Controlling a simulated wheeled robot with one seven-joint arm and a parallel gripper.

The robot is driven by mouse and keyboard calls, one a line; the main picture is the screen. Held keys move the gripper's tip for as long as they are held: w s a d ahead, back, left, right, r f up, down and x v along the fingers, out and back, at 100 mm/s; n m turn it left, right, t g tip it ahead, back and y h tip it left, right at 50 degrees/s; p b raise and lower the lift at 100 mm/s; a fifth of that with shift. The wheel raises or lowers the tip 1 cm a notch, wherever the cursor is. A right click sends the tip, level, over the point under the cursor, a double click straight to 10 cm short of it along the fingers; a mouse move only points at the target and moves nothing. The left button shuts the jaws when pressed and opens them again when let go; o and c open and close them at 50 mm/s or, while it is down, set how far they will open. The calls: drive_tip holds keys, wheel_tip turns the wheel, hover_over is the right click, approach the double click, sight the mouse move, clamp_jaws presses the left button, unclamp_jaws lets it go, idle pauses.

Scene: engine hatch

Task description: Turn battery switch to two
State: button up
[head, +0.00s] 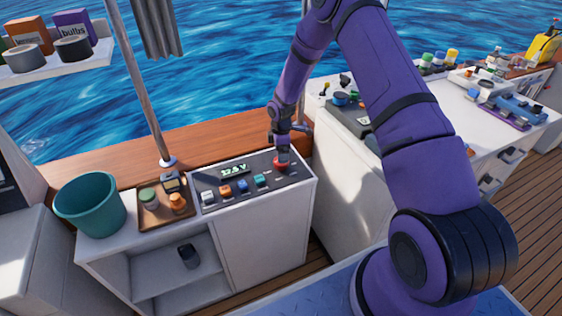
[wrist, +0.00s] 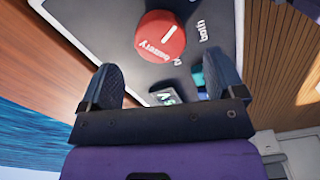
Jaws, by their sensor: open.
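The battery switch is a round red knob (wrist: 160,37) with a white line and the word "battery" on its face. It sits on a dark panel (wrist: 205,12); a "both" label shows to its right in the wrist view. Which position the line marks, I cannot tell. In the head view the red knob (head: 282,161) is at the right end of the console panel, partly covered by my gripper (head: 281,145). In the wrist view my gripper (wrist: 163,63) is open and empty, its fingers apart on either side of the knob's near side, not visibly touching it.
The panel also holds a lit green display (head: 234,170) and a row of coloured switches (head: 225,190). A teal bucket (head: 90,205) and a wooden tray (head: 150,217) with jars stand to the left. A white counter (head: 460,115) with several items is at right.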

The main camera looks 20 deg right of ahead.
drive_tip(key=shift+f, duration=2.75)
drive_tip(key=c, duration=0.9)
